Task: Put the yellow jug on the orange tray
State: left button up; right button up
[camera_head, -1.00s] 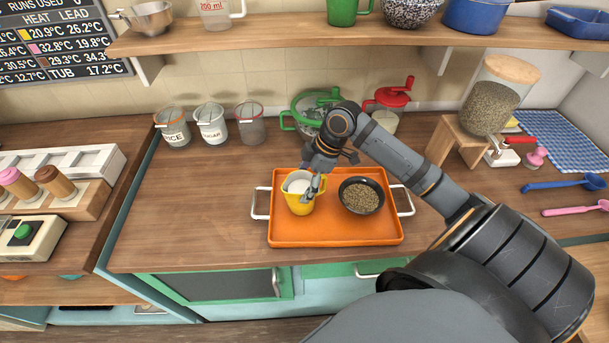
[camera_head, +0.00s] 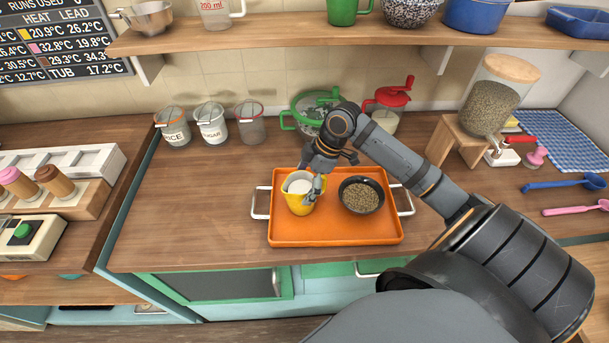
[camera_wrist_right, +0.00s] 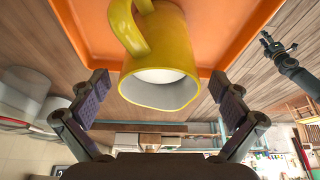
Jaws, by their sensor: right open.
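The yellow jug (camera_head: 299,203) stands upright on the left part of the orange tray (camera_head: 330,234), with white contents visible inside. My right gripper (camera_head: 318,186) is at the jug's right side in the head view. In the right wrist view the jug (camera_wrist_right: 170,48) is between the spread fingers of the right gripper (camera_wrist_right: 160,95), with a gap to each finger; its handle points away from the jug's rim. The orange tray (camera_wrist_right: 247,20) lies behind it. My left gripper is not in the head view; a dark gripper-like part shows at the right of the wrist view.
A black bowl of grain (camera_head: 361,196) sits on the tray's right half. Canisters (camera_head: 210,124) line the back left. The counter left of the tray is clear.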

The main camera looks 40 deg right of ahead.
jog(key=v, duration=0.7)
jog(key=shift+r, duration=0.2)
dwell(0.4)
grip_shut()
dwell(0.6)
dwell(0.9)
